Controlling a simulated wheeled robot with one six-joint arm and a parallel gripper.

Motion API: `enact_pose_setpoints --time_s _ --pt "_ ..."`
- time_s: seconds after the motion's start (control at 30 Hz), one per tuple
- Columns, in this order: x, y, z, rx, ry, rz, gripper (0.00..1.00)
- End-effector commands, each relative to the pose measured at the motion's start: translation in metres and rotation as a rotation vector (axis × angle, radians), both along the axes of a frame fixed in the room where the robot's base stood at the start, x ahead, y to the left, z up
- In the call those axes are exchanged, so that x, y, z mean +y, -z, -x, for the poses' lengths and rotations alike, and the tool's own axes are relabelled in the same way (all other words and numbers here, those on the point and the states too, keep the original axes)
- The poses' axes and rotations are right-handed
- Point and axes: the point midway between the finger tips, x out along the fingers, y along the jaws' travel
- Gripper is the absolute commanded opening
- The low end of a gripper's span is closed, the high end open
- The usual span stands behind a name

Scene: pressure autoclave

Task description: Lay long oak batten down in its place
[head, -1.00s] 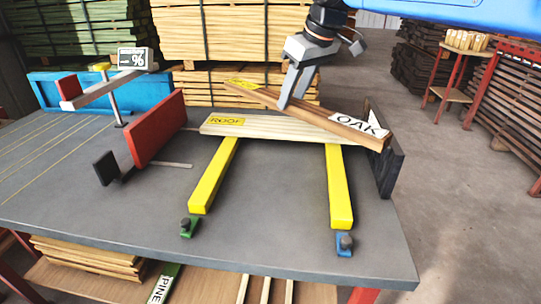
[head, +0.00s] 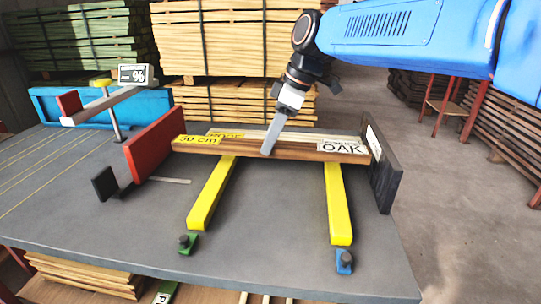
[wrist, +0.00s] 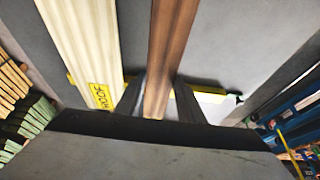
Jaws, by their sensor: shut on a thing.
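The long oak batten (head: 285,151) is brown, with a yellow "50 cm" label at its left end and a white OAK label at its right end. It lies level across the two yellow bars (head: 211,193) (head: 339,203), or just above them; I cannot tell whether it touches. My gripper (head: 268,148) is shut on it near its middle. In the wrist view the oak batten (wrist: 167,55) runs between my two fingers. A paler batten with a yellow ROOF label (wrist: 80,40) lies beside it, mostly hidden behind it in the head view.
A red upright plate (head: 156,143) stands left of the oak batten and a black upright plate (head: 386,172) stands close to its right end. A moisture display (head: 133,75) is at the back left. The grey tabletop (head: 270,235) is clear between the bars.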

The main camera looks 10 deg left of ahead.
Motion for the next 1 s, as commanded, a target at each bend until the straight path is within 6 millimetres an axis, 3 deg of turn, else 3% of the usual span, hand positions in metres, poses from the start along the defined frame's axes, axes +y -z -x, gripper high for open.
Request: enact_pose_setpoints --time_s 0.17,0.47,1.0 --pt "0.000 0.009 0.000 0.000 0.001 -0.001 0.00" --pt "0.000 0.043 0.000 0.000 0.001 -0.001 0.00" --pt "0.000 0.051 0.000 0.000 0.002 -0.001 0.00"
